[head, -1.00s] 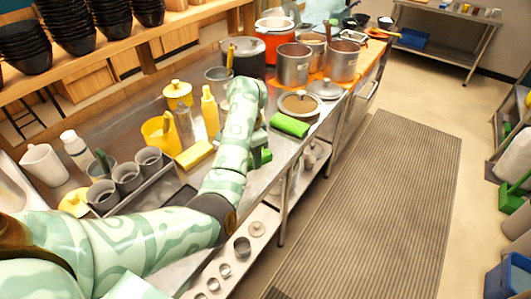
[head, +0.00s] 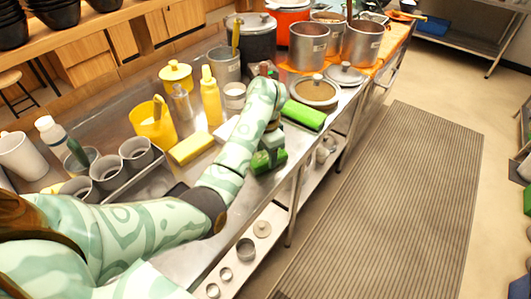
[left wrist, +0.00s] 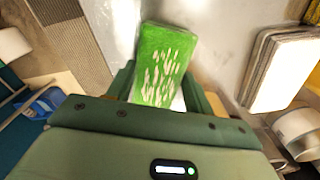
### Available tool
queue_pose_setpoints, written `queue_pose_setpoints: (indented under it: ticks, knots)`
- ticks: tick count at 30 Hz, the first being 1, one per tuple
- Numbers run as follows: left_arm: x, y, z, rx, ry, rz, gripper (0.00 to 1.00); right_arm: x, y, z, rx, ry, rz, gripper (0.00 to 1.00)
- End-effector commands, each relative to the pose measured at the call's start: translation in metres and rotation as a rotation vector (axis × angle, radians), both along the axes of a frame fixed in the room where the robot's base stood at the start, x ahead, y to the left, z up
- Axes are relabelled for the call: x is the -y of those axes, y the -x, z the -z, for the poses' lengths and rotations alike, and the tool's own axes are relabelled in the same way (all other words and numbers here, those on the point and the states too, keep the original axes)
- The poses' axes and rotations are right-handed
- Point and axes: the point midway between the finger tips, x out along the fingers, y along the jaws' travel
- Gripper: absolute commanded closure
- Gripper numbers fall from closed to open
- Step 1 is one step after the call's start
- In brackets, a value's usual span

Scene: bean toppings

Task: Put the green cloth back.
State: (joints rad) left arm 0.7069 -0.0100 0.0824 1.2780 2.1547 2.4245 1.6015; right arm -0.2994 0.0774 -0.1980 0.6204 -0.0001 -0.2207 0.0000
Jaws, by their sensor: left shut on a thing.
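My left gripper (head: 268,148) is over the front edge of the steel counter, in front of the pots. It is shut on a green cloth (left wrist: 160,62) with pale specks, which sticks out beyond the fingers in the left wrist view. The bright green of the held cloth (head: 266,162) shows low at the gripper in the head view. A second green block or folded cloth (head: 303,115) lies on the counter to the right of the gripper, beside a lidded pan. My right gripper is not in view.
A yellow block (head: 192,147), a yellow jug (head: 153,124) and a yellow bottle (head: 210,95) stand left of my arm. A lidded pan (head: 315,92) and steel pots (head: 307,46) stand behind. A ribbed mat (head: 390,210) lies on the clear floor at right.

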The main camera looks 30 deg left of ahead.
Motion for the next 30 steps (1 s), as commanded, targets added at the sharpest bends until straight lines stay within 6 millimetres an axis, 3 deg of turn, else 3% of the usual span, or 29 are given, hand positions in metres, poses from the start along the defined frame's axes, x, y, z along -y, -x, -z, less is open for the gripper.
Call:
queue_pose_setpoints:
  ticks: [4,5,7,17,20,30]
  knots:
    - [0.0,0.0,0.004,0.0,0.0,-0.001,0.75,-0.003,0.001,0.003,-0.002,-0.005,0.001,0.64]
    - [0.0,0.0,0.004,-0.001,-0.001,-0.001,0.43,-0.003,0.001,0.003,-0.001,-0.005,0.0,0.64]
    - [-0.001,0.0,0.003,0.0,-0.001,-0.001,0.26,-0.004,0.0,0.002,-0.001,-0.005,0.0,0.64]
    - [-0.001,0.0,-0.002,0.001,-0.001,0.0,0.26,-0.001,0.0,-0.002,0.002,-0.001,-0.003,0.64]
    - [0.0,0.0,-0.017,0.003,0.001,-0.001,0.26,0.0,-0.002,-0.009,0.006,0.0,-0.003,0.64]
    - [0.0,0.0,-0.098,0.004,0.0,-0.001,0.26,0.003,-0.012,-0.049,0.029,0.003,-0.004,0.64]
